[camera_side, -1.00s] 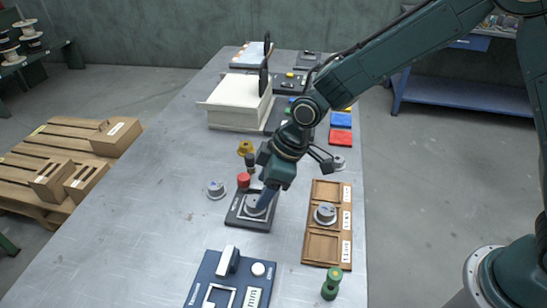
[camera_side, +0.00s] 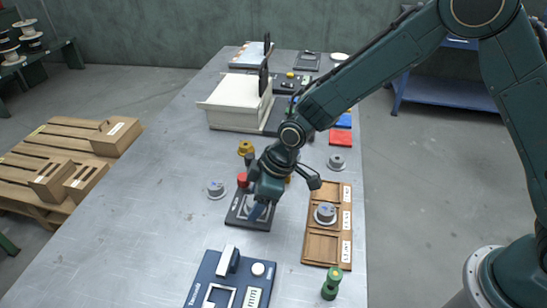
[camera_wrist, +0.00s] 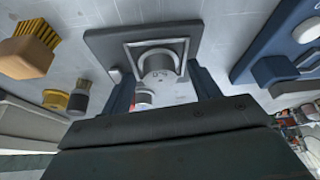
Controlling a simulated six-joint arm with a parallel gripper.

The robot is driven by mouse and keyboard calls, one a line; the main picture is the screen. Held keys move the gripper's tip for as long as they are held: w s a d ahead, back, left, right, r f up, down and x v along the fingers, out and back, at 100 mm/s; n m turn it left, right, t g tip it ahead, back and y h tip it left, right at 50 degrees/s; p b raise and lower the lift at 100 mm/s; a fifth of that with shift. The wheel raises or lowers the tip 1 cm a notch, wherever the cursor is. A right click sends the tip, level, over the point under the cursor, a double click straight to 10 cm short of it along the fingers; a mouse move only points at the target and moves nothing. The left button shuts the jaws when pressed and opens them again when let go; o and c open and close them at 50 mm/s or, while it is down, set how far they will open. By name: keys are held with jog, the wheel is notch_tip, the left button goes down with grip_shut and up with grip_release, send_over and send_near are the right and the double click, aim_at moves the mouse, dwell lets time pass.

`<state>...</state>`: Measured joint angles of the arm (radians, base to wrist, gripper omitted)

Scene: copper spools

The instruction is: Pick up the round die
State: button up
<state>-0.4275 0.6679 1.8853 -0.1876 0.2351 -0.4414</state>
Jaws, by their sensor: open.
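A round grey die (camera_wrist: 158,68) with markings on its top sits in a square frame on a dark fixture plate (camera_wrist: 105,42). In the side view the same dark plate (camera_side: 236,217) lies mid-table, and the die is mostly hidden by my gripper. My gripper (camera_side: 258,211) is low over the plate. In the wrist view its two blue fingers (camera_wrist: 160,76) are apart, one on each side of the die. I cannot tell whether they touch it. Similar round grey pieces stand left of the plate (camera_side: 216,189), in the wooden tray (camera_side: 325,213) and farther back (camera_side: 336,162).
A red-topped piece (camera_side: 242,180) stands close behind the plate, with a yellow piece (camera_side: 245,147) beyond. A blue device (camera_side: 256,268) lies in front, and a green spool-shaped piece (camera_side: 331,284) stands front right. The table's left side is clear.

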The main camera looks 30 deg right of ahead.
jog(key=c, duration=1.3)
jog(key=shift+o, duration=0.2)
jog(key=shift+r, duration=0.15)
notch_tip(320, 180, up, 20)
dwell(0.4)
